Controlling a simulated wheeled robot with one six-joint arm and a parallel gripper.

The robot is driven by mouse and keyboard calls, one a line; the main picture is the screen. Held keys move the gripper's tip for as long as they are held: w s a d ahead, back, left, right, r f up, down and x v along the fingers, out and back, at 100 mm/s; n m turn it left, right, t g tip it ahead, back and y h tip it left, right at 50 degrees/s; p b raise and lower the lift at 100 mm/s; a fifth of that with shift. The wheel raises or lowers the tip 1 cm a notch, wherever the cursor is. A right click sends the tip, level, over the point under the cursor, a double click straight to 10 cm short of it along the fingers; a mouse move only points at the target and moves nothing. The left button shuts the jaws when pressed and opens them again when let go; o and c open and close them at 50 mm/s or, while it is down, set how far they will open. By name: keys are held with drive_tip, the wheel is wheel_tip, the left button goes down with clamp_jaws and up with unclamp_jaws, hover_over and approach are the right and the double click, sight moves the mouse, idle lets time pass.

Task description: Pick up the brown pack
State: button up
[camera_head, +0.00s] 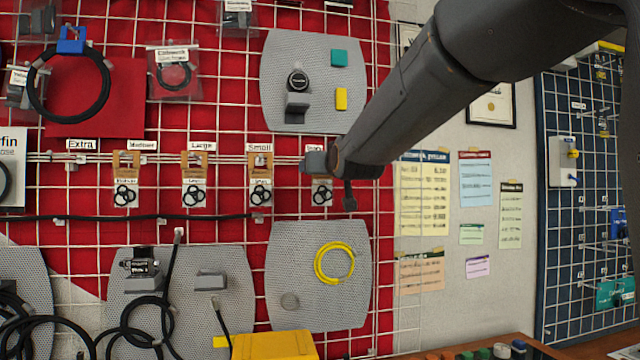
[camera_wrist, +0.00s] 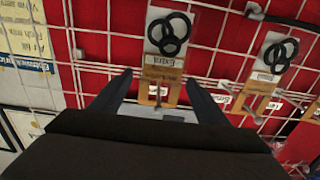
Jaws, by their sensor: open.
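Several brown-topped packs with black rings hang in a row on the wire grid. From the left in the head view they are the first pack (camera_head: 126,162), the second pack (camera_head: 195,163), the third pack (camera_head: 260,165) and the rightmost pack (camera_head: 322,194), whose top is hidden by my arm's end. In the wrist view, turned upside down, one brown pack (camera_wrist: 161,88) lies between the fingers of my gripper (camera_wrist: 158,80). The gripper is open with a gap on both sides of the pack. A neighbouring pack (camera_wrist: 262,87) is to the right, outside the fingers.
A red board with a white wire grid (camera_head: 230,240) backs the packs. A yellow cable coil (camera_head: 334,263) hangs below, and a grey panel (camera_head: 315,60) is above. A black cable (camera_head: 90,218) runs under the packs. A yellow box (camera_head: 275,345) stands low in front.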

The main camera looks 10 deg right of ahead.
drive_tip(key=shift+w, duration=0.1)
drive_tip(key=c, duration=1.1)
drive_tip(key=shift+r, duration=0.1)
drive_tip(key=shift+r+b, duration=0.45)
drive_tip(key=shift+r, duration=0.1)
drive_tip(key=s+p, duration=1.3)
drive_tip(key=s, duration=0.5)
drive_tip(key=shift+r+p, duration=0.15)
drive_tip(key=shift+p, duration=0.2)
